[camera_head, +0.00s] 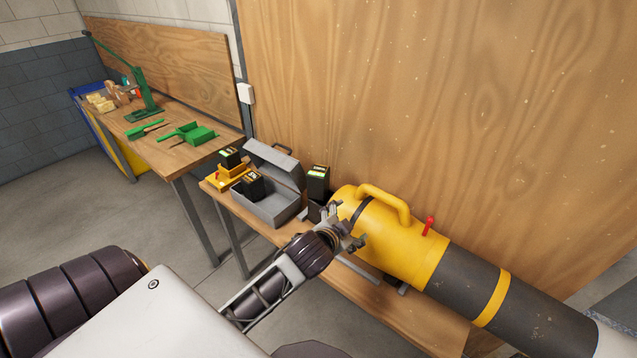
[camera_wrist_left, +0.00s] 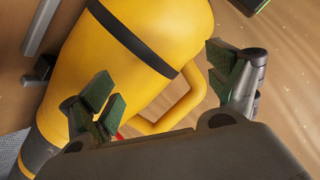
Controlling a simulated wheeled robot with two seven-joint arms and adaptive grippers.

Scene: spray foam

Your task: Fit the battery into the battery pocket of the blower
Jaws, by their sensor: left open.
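The blower (camera_head: 388,226) is a yellow and dark grey cylinder with a yellow handle and a red lever, lying on the low bench. A black battery with a green and white label (camera_head: 318,180) stands upright at the blower's left end. I cannot tell whether it sits in the pocket. Its edge may show in the left wrist view (camera_wrist_left: 255,5). My left gripper (camera_head: 349,226) is open and empty in front of the blower's left end. In the left wrist view the spread fingers (camera_wrist_left: 158,72) show against the blower's yellow body (camera_wrist_left: 135,65). The right gripper is out of view.
An open grey toolbox (camera_head: 270,208) stands left of the blower, with a black battery (camera_head: 252,187) at it. Another battery (camera_head: 229,157) sits on a yellow charger (camera_head: 226,178). A wooden wall (camera_head: 480,120) stands close behind. A taller table (camera_head: 185,150) holds green tools.

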